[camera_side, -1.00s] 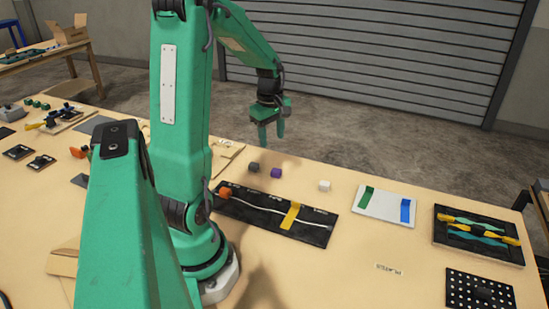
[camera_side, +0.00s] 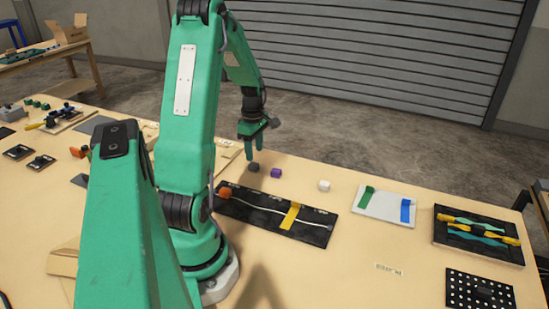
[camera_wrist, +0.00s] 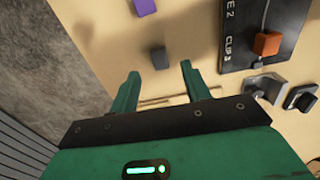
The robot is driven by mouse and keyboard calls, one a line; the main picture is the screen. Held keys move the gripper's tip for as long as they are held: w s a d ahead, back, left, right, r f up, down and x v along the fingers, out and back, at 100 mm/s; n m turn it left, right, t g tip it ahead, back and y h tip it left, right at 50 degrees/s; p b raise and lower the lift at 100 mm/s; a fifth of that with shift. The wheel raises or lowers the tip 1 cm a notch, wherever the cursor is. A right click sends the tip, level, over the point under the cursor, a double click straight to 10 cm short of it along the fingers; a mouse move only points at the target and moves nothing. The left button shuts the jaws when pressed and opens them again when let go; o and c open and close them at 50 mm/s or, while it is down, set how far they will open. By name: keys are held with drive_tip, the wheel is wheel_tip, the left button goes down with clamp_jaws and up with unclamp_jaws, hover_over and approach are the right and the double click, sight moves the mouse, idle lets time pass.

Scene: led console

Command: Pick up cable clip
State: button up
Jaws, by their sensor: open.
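Several small block-like clips are on the table. A dark grey clip (camera_side: 253,168) stands just below my gripper (camera_side: 250,157). A purple clip (camera_side: 276,173) and a white clip (camera_side: 324,185) stand to its right. An orange clip (camera_side: 225,192) sits at the left end of a black board. In the wrist view, the grey clip (camera_wrist: 160,57) appears between and just beyond the open fingertips of my gripper (camera_wrist: 160,70). The purple clip (camera_wrist: 145,7) is at the top edge, and the orange clip (camera_wrist: 267,44) is at the right. My gripper is empty above the table.
The black board (camera_side: 262,216) carries a pale cable and a yellow strip. A white panel (camera_side: 385,208) with green and blue strips and a dark tray (camera_side: 440,232) of tools lie to the right. Bare table surrounds the grey clip on its right side.

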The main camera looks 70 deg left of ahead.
sight(254, 164)
drive_tip(key=shift+s+a+f, duration=0.1)
drive_tip(key=shift+f, duration=1.25)
drive_tip(key=shift+s+a+f, duration=0.1)
drive_tip(key=shift+f, duration=1.25)
drive_tip(key=shift+c, duration=0.2)
clamp_jaws()
